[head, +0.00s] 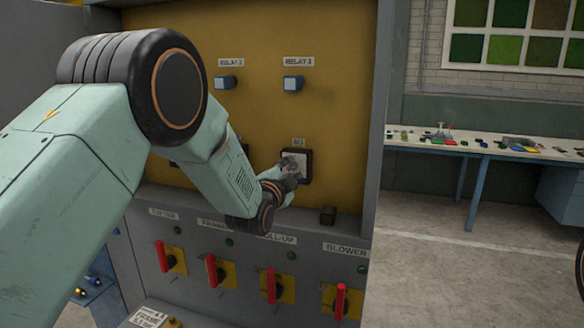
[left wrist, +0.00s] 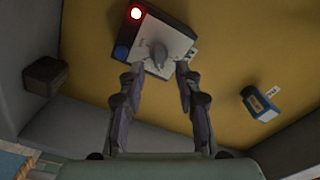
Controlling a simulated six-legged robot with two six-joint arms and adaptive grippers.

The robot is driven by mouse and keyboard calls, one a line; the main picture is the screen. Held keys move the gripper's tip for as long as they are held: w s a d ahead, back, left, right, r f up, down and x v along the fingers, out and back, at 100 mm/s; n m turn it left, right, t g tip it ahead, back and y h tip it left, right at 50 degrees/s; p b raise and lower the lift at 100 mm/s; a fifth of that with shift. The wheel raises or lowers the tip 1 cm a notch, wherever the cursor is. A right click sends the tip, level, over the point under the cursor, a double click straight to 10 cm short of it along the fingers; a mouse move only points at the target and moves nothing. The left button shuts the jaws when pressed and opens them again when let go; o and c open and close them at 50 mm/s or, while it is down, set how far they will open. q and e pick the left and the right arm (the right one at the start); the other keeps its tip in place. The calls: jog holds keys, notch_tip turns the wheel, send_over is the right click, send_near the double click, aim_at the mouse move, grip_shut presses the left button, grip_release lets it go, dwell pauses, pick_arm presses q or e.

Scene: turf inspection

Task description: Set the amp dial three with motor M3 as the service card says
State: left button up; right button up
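A dial unit (head: 308,165) with a dark frame and pale face sits on the yellow panel, under a small label too blurred to read surely. Contact cannot be told. My right gripper is not in view.
Blue relay blocks (head: 293,83) stick out above the dial. A workbench (head: 480,150) with small items stands right, beyond open floor.

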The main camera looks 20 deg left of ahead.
pick_arm(q)
jog(key=shift+w+a+r, duration=0.1)
jog(key=shift+w, duration=0.05)
jog(key=shift+w+a, duration=0.15)
jog(key=shift+a, duration=0.1)
jog(key=shift+w+a+f, duration=0.45)
jog(key=shift+w+f, duration=0.15)
jog(key=shift+w, duration=0.1)
jog(key=shift+w+f, duration=0.1)
jog(key=shift+w, duration=0.1)
jog(key=shift+d, duration=0.35)
jog(key=shift+c, duration=0.3)
jog(key=shift+s+d+r, duration=0.4)
jog(key=shift+s+r, duration=0.05)
jog(key=shift+s, duration=0.1)
jog(key=shift+c, duration=1.4)
jog(key=shift+s+a+r, duration=0.1)
jog(key=shift+s, duration=0.1)
jog(key=shift+c, duration=0.8)
jog(key=shift+a, duration=0.2)
jog(key=shift+c, duration=0.8)
jog(key=shift+w+a+f, duration=0.2)
jog(key=shift+w, duration=0.1)
grip_shut()
jog(key=shift+d, duration=0.15)
